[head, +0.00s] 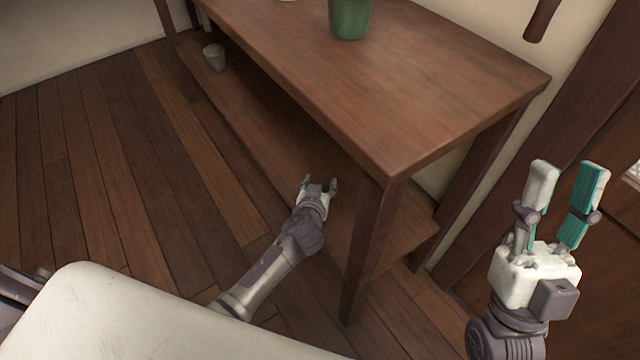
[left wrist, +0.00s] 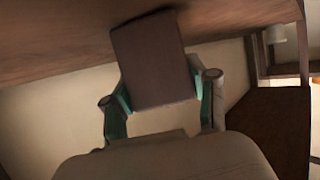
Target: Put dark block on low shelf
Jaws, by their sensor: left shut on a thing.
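My left gripper (head: 318,187) reaches in under the tabletop, over the low shelf (head: 405,236). In the left wrist view, its teal-padded fingers are shut on the dark block (left wrist: 153,62), a flat-faced dark brown piece. The block's far end overlaps a brown wooden surface in that view; I cannot tell whether they touch. In the head view the block is mostly hidden by the gripper. My right gripper (head: 566,200) is open and empty, raised at the right, outside the table.
A grey cup (head: 214,57) stands at the far left end of the low shelf. A green pot (head: 350,17) stands on the tabletop (head: 400,80). A table leg (head: 365,245) rises just right of my left gripper. The wooden floor (head: 110,160) at left is clear.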

